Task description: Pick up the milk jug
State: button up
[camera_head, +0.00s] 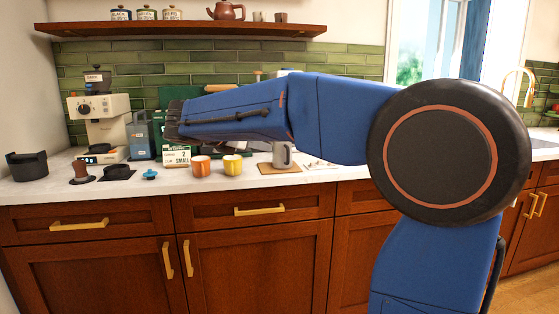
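A grey metal jug (281,157), which looks like the milk jug, stands upright on a small tan board (280,169) on the white counter. My blue arm stretches across the picture from the right and passes just above the jug in this view. My gripper (173,122) is at the arm's left end, to the left of the jug and higher in the picture, above the cups and sign. Its fingers are dark and seen from the side. I cannot tell whether they are open or shut. No contact between gripper and jug shows.
An orange cup (201,166) and a yellow cup (233,165) stand left of the jug. A card sign (177,156), blue-grey container (140,137), coffee machine (103,118) and black bin (27,166) are further left. A shelf (180,29) hangs above.

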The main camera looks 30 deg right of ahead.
send_near(282, 151)
jog(key=s+d+f, duration=0.1)
jog(key=s+d, duration=0.2)
jog(key=shift+w+a+f+x, duration=0.1)
jog(key=shift+f+x, duration=0.05)
jog(key=shift+x, duration=1.1)
jog(key=shift+w+a+f+x, duration=0.1)
jog(key=shift+w+f+x, duration=0.05)
jog(key=shift+x, duration=1.05)
grip_shut()
